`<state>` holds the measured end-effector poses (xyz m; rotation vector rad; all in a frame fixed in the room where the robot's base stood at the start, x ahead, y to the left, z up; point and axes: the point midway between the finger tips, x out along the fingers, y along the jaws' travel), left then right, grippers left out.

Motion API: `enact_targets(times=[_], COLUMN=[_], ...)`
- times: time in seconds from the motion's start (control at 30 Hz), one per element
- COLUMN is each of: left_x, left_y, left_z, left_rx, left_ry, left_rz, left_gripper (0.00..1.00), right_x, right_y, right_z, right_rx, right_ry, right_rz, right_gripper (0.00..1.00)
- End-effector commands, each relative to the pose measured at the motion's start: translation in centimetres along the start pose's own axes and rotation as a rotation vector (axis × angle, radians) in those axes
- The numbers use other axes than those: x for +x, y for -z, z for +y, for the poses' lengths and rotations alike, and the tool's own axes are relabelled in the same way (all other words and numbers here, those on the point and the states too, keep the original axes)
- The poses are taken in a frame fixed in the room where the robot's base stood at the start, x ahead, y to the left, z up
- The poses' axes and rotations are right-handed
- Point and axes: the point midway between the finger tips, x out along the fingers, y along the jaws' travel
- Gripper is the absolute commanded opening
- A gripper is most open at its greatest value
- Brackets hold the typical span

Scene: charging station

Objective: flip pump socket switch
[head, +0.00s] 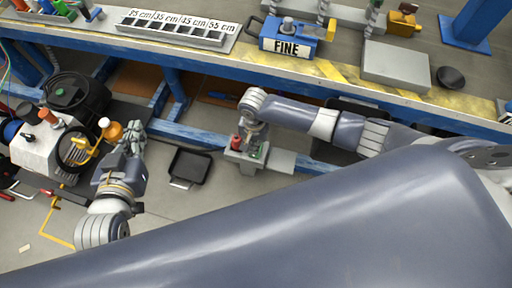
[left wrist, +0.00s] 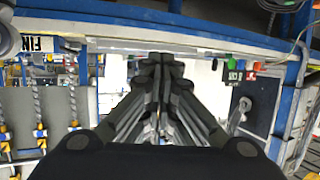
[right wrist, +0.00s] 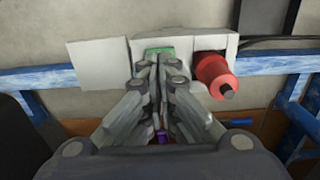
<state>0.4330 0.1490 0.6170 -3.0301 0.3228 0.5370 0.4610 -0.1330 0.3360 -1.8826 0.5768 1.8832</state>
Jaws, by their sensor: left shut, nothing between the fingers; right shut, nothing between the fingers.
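A pale socket box (head: 235,158) is mounted by the blue beam under the bench. In the right wrist view the box (right wrist: 218,44) bears a green switch (right wrist: 158,51) and a red plug (right wrist: 213,71) with a dark tip. My right gripper (right wrist: 160,64) is shut and empty, its fingertips at the green switch and partly covering it. I cannot tell whether they touch it. In the head view my right gripper (head: 256,134) is just over the box. My left gripper (head: 134,134) is shut and empty beside the pump machine (head: 80,110); it also shows in the left wrist view (left wrist: 160,62).
The workbench edge (head: 205,62) runs above the box, with a blue "FINE" unit (head: 286,46) and a slotted tray (head: 172,34) on top. A black bin (head: 190,165) is on the floor between my grippers. My large arm link crosses the foreground.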

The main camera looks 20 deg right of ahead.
Motion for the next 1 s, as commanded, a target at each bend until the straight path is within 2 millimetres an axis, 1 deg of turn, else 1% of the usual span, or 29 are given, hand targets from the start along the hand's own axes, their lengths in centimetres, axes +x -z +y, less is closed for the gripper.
enact_targets(times=[0.5, 1.0], left_x=[-1.2, -3.0], left_y=[-4.2, -7.6], left_z=[-0.6, -1.0], left_rx=[-0.001, -0.003], left_ry=[0.013, 0.023], left_rz=[-0.208, -0.385], left_gripper=[0.0, 0.0], right_x=[-0.7, -1.3], right_y=[0.0, 0.0], right_z=[0.0, 0.0], right_rx=[0.0, 0.0], right_ry=[0.0, 0.0], right_rz=[0.0, 0.0], right_gripper=[0.0, 0.0])
